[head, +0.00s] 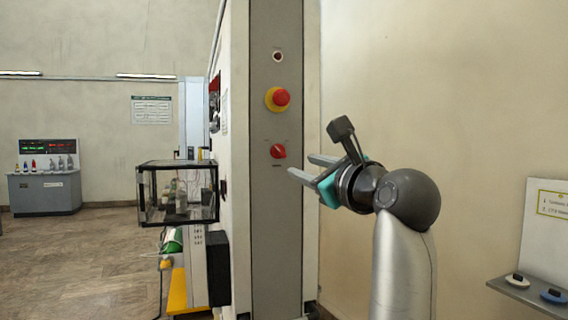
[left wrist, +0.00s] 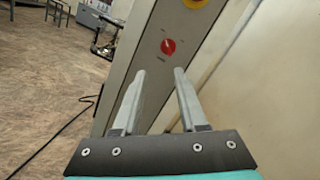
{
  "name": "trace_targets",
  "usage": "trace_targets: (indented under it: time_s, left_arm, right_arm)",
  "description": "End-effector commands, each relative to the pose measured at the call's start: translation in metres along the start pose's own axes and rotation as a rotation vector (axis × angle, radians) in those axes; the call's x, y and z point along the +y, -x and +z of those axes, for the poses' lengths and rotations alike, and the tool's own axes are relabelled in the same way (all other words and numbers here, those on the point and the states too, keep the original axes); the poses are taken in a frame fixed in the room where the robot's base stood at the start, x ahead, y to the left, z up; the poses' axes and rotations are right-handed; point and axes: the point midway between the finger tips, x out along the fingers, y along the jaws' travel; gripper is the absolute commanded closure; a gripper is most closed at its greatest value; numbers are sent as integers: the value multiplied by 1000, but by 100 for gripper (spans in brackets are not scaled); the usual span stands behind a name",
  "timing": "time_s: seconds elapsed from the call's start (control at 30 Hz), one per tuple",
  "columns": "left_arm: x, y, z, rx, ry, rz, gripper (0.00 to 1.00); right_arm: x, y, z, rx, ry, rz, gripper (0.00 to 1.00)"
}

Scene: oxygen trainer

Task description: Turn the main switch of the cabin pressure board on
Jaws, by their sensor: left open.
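The main switch is a small red rotary knob (head: 278,151) on the narrow grey panel (head: 262,220) of a tall cabinet. It also shows in the left wrist view (left wrist: 168,46), a little beyond the fingertips. A pale mark on the knob slants there, but I cannot read its setting. My left gripper (head: 302,165) is open and empty, just right of and slightly below the knob in the head view. In the left wrist view, its two fingers (left wrist: 159,73) are apart and point toward the knob without touching it. My right gripper is not in view.
A red emergency button on a yellow base (head: 280,98) sits above the knob, with a small round fitting (head: 278,57) higher up. A clear-sided box (head: 180,194) stands left of the cabinet. A shelf (head: 530,296) with small objects is at right. Bare wall lies behind my arm.

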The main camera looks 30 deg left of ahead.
Motion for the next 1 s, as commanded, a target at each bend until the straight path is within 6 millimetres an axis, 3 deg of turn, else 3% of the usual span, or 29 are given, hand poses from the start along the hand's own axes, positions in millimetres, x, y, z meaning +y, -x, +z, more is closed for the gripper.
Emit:
trace_targets:
  time_s: [0.13, 0.37, 1.0]
  left_arm:
    - [-5, 10, 19, 104, 195, -29, 58]
    - [-8, 0, 21, 137, 241, -37, 58]
    - [-13, -116, 6, 132, 232, -36, 58]
  right_arm:
    - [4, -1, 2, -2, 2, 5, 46]
    - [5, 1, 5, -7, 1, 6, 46]
    - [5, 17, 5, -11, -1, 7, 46]
